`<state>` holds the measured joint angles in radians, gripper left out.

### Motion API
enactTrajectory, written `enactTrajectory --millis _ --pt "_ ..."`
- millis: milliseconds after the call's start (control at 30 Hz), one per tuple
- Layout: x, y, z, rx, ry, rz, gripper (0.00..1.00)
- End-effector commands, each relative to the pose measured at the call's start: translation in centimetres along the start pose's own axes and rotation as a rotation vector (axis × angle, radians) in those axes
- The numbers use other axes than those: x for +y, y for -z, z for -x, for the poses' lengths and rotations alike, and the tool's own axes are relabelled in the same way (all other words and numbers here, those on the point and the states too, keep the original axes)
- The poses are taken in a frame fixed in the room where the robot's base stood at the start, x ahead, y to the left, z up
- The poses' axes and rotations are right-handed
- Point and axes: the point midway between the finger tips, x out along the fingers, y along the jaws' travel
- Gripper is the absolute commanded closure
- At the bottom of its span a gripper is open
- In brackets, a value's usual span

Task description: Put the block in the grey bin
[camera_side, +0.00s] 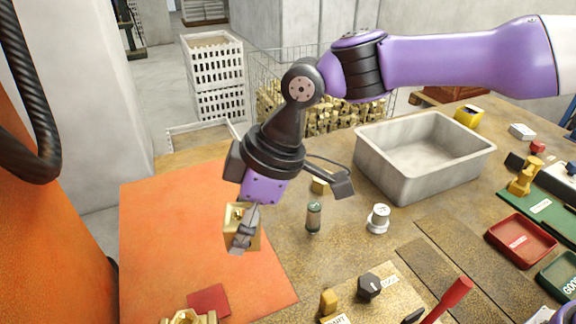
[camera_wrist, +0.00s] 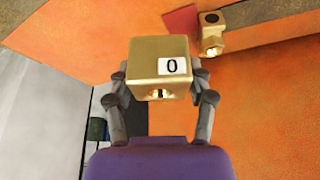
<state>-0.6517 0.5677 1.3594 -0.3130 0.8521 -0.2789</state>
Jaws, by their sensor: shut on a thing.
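The block (camera_wrist: 150,60) is a brass cube with a hole in one face and a white label reading 0. My gripper (camera_wrist: 160,90) is shut on it, with one finger on each side in the wrist view. In the side view the block (camera_side: 233,222) hangs in my gripper (camera_side: 243,232) over the orange mat, partly hidden by the fingers. The grey bin (camera_side: 424,185) stands on the table to the right of my gripper, behind it. The part of its inside that I can see looks empty.
The orange mat (camera_side: 180,240) bears a red square (camera_side: 208,301) and a brass fitting (camera_side: 190,317). A small green-grey cylinder (camera_side: 313,217), a white knob-like piece (camera_side: 378,219) and a small brass piece (camera_side: 320,186) stand between my gripper and the bin. A red tray (camera_side: 521,239) lies at the right.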

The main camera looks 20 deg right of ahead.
Motion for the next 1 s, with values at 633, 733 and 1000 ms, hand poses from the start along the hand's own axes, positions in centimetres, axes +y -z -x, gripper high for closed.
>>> enactTrajectory --millis 633,733,1000 --pt "21.1 -24.4 10.9 0.004 -0.395 -0.945 0.98" --pt "21.7 -27.1 12.1 0.005 -0.432 -1.030 0.98" --pt "22.9 -31.5 12.9 0.002 -0.468 -1.118 0.98"
